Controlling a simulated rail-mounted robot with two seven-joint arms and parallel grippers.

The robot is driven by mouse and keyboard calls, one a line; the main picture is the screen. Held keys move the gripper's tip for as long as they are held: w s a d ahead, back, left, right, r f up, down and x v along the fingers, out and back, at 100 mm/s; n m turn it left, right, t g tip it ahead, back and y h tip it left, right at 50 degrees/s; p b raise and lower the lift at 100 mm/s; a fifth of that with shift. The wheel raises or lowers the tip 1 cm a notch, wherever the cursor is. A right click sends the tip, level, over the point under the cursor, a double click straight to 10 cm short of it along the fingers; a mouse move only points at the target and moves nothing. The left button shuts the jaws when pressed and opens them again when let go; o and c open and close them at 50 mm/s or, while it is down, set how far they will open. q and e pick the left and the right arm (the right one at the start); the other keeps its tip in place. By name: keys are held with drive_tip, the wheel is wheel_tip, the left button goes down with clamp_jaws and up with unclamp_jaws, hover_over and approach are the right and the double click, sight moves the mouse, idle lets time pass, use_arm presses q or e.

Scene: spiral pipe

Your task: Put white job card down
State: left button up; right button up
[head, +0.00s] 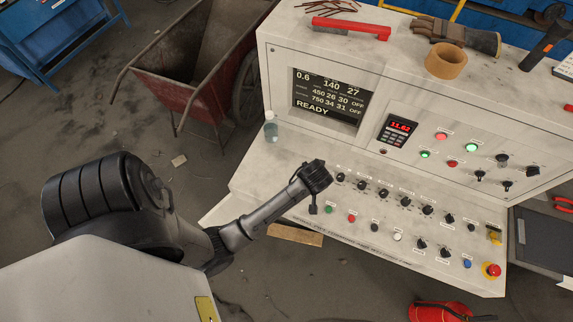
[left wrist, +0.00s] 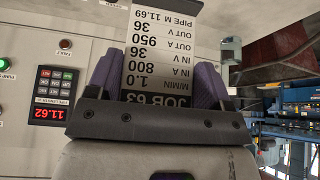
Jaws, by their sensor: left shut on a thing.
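My left gripper (head: 317,178) is over the sloping front panel of the control console, near the row of black knobs. In the left wrist view the white job card (left wrist: 158,50) is between the two purple fingers of the left gripper (left wrist: 152,85), which is shut on it. The card is printed with lines of figures and a dark band reading JOB 63, upside down in this view. I cannot make out the card in the head view. The right gripper is not in view.
The pale control console (head: 285,165) carries a lit display (head: 330,98), a keypad reading 11.62 (head: 397,131), knobs and buttons. A small clear bottle (head: 270,127) stands at its left end. A tape roll (head: 446,61), gloves (head: 455,35) and a red-handled tool (head: 350,28) lie on top.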

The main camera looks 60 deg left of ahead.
use_arm(q)
drive_tip(key=shift+w+a+r, duration=0.15)
drive_tip(key=shift+w+a, duration=0.1)
drive_tip(key=shift+a+m, duration=0.2)
drive_tip(key=shift+m, duration=0.2)
drive_tip(key=shift+s+a+f+p, duration=0.25)
drive_tip(key=shift+s+a+f, duration=0.5)
drive_tip(key=shift+a+f, duration=1)
drive_tip(key=shift+s+a+f+p, duration=0.3)
drive_tip(key=shift+s+a+f, duration=0.45)
drive_tip(key=shift+a+f, duration=1.05)
drive_tip(key=shift+s+a+f+p, duration=0.25)
drive_tip(key=shift+s+a+f, duration=0.5)
drive_tip(key=shift+a+f, duration=1)
drive_tip(key=shift+d+f, duration=0.15)
drive_tip(key=shift+f, duration=0.05)
drive_tip(key=o, duration=1.3)
drive_tip(key=shift+c, duration=0.2)
